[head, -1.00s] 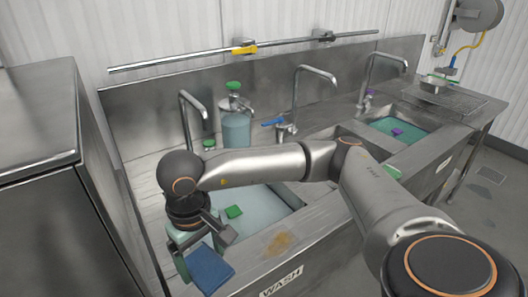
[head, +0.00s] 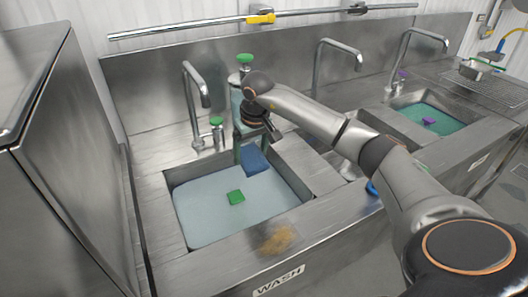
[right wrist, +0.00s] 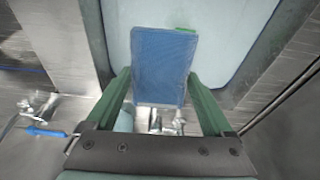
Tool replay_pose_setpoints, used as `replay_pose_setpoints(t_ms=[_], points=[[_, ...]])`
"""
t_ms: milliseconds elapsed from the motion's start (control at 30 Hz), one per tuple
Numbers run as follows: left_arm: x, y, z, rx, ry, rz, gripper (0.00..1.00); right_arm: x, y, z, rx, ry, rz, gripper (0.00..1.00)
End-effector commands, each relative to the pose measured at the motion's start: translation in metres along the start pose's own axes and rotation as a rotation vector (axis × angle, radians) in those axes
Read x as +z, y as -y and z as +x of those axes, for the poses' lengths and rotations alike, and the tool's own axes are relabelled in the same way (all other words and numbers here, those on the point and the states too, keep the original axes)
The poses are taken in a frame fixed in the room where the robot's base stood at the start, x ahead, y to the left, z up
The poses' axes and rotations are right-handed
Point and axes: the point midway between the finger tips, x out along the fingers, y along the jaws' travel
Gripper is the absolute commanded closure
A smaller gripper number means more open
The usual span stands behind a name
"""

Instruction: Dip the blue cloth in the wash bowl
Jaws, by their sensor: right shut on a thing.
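My right gripper (head: 249,146) is shut on the blue cloth (head: 255,161). The cloth hangs at the far right part of the wash bowl (head: 292,178), a sunken steel basin filled with pale water. I cannot tell whether the cloth's lower edge touches the water. A small green block (head: 236,197) lies in the water near the middle. In the right wrist view the cloth (right wrist: 160,66) sits flat between the green fingers of the gripper (right wrist: 158,82), with the pale water behind it. My left gripper is not in view.
Taps (head: 193,92) stand along the back of the counter. A second basin with green water and a purple block (head: 429,121) is at the right. A brown stain (head: 277,239) marks the front ledge.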

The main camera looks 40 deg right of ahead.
Motion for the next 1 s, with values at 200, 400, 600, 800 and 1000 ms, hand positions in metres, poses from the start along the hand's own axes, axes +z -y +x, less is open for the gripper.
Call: replay_pose_setpoints(t_ms=[200, 400, 600, 800, 1000], points=[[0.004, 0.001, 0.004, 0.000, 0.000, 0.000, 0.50, -0.009, -0.044, 0.018, 0.007, -0.035, 0.034, 0.67], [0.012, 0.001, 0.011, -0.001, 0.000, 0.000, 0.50, -0.007, -0.048, 0.031, 0.007, -0.039, 0.034, 0.67], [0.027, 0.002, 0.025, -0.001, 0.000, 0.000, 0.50, -0.002, -0.047, 0.055, 0.006, -0.039, 0.034, 0.67], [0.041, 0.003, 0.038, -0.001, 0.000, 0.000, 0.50, 0.003, -0.047, 0.078, 0.006, -0.039, 0.035, 0.67], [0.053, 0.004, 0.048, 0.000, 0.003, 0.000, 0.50, 0.008, -0.048, 0.100, 0.009, -0.038, 0.034, 0.67]])
